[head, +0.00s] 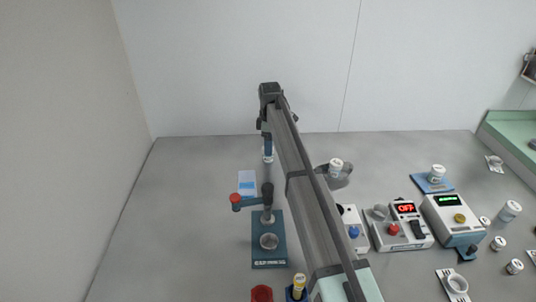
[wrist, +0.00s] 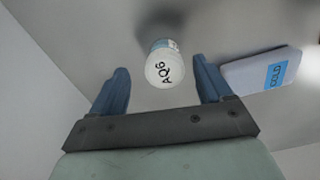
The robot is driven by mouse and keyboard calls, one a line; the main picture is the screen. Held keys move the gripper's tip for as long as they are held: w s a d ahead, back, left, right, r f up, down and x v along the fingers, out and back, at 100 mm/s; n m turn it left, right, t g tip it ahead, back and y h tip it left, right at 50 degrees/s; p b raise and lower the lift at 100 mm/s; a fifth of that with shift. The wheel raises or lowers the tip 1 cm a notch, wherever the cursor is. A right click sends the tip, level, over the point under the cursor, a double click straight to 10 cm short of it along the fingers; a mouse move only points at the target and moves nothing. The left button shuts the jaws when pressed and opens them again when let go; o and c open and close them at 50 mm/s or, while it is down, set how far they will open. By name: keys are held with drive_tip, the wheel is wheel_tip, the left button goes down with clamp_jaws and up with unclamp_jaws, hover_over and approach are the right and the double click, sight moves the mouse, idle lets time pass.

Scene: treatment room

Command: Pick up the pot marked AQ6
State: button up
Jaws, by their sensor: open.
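The pot marked AQ6 (wrist: 163,68) shows in the wrist view, with a white lid that bears the black letters AQ6. It sits on the grey surface, between and a little beyond the two blue fingers of my gripper (wrist: 163,92). The fingers are apart and nothing is held. In the head view my gripper (head: 267,148) is at the far end of my arm, over the back of the table, and a small white part of the pot (head: 268,158) shows beneath it. The rest of the pot is hidden there.
A white pack with a blue COLD label (wrist: 262,72) lies right of the right finger; it also shows in the head view (head: 247,180). A blue press stand (head: 270,252) is nearer. Devices, including one reading OFF (head: 402,228), and small pots crowd the right. The table's left is clear.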

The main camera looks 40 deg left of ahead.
drive_tip(key=shift+s+f, duration=0.15)
drive_tip(key=shift+f, duration=1.2)
drive_tip(key=shift+s+f, duration=0.15)
drive_tip(key=shift+f, duration=1.2)
drive_tip(key=shift+c, duration=0.4)
drive_tip(key=c, duration=1)
